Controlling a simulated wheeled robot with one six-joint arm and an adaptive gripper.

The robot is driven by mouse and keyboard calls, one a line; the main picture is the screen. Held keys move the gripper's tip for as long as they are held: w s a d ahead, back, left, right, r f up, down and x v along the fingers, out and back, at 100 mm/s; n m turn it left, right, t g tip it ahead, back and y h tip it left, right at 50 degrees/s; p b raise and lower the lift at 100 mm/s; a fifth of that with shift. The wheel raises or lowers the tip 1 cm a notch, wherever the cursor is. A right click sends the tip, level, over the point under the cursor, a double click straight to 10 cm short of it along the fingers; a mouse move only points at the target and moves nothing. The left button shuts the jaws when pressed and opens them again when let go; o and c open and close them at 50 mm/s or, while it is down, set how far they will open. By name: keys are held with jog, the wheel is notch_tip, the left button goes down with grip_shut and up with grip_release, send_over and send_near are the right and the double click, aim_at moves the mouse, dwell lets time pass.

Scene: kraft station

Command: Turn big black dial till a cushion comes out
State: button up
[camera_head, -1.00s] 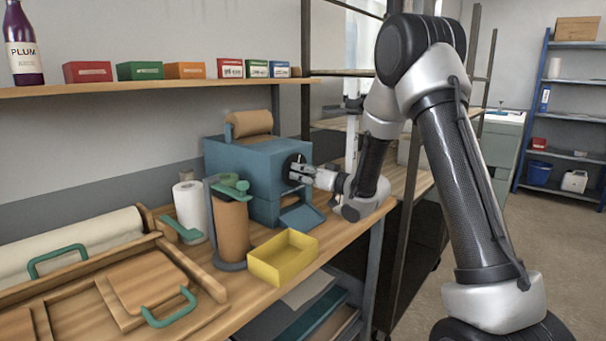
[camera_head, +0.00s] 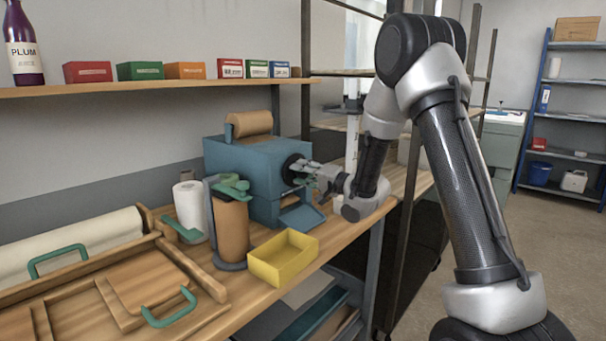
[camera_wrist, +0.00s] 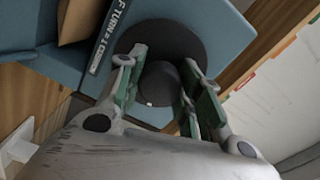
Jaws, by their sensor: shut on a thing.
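The big black dial (camera_head: 293,168) is on the right-hand face of a blue machine (camera_head: 245,165), which carries a brown paper roll (camera_head: 248,122) on top. In the wrist view the dial (camera_wrist: 176,45) shows as a wide dark disc with a round knob (camera_wrist: 158,84) bearing a small white mark. My gripper (camera_head: 300,172) is at the dial. In the wrist view my gripper (camera_wrist: 160,88) has its green-padded fingers on either side of the knob, shut on it. A blue outlet tray (camera_head: 302,216) below the dial looks empty. No cushion shows.
A yellow open box (camera_head: 284,258) stands on the bench in front of the machine. A brown roll on a stand (camera_head: 231,230) and a white roll (camera_head: 190,208) are to its left. A shelf with small boxes (camera_head: 138,71) runs above.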

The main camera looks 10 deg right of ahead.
jog(key=m, duration=0.5)
jog(key=shift+m, duration=0.3)
dwell(0.4)
jog(key=o, duration=1.1)
jog(key=shift+c, duration=0.2)
jog(key=v, duration=1.2)
